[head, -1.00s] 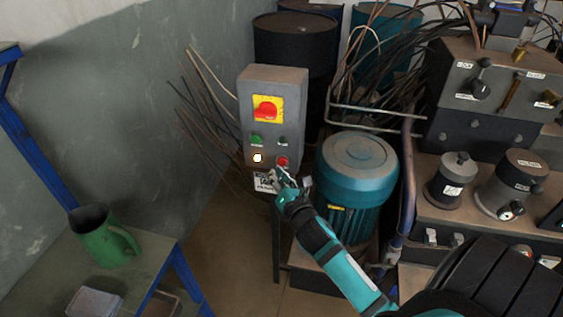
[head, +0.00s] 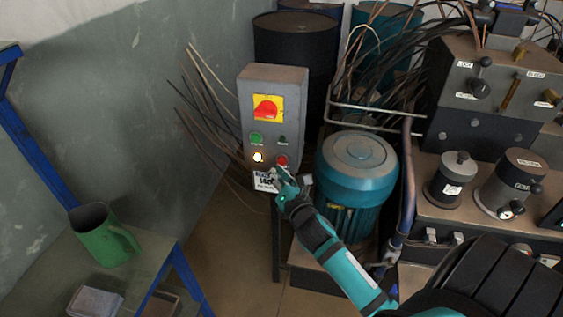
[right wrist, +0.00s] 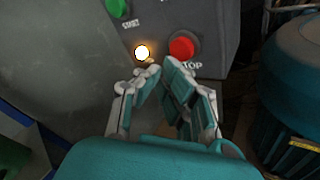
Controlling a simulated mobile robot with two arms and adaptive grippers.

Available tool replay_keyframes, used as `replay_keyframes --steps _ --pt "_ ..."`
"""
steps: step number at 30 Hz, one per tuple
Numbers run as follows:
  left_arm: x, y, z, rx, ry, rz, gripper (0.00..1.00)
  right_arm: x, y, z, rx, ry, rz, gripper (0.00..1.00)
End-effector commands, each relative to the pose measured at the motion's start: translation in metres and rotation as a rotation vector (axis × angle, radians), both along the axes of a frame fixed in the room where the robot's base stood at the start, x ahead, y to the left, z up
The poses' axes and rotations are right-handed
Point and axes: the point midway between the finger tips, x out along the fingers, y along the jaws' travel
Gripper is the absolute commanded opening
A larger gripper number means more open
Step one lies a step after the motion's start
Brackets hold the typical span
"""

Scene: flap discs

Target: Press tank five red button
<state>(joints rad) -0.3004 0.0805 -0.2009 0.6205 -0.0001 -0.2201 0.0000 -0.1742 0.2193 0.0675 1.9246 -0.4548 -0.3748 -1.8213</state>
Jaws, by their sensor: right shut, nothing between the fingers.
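A grey control box (head: 260,80) stands on a post. It carries a red rotary switch on a yellow plate (head: 267,108), a green button (head: 256,138), a small dark control (head: 281,140), a lit white lamp (head: 257,157) and a red button (head: 281,160). In the right wrist view the red button (right wrist: 182,46) is marked STOP, with the lit lamp (right wrist: 142,53) to its left. My right gripper (head: 280,174) is shut and empty, just below the red button. In the wrist view its fingertips (right wrist: 161,72) are below the lamp and button, apparently apart from both. My left gripper is out of view.
A teal motor-like cylinder (head: 357,165) stands close right of my right gripper, beside a metal rail (head: 408,180). Loose cables hang behind the box. A green jug (head: 100,238) stands on a bench at left. Grey machinery (head: 490,110) fills the right.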

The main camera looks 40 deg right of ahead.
Motion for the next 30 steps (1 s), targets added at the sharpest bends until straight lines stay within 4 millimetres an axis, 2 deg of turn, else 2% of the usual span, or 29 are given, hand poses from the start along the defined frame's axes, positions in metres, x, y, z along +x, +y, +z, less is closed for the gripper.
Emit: replay_keyframes --steps 30 --pt "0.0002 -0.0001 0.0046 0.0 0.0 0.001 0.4 0.0056 -0.0065 0.0002 0.0 0.0 0.0 0.0"
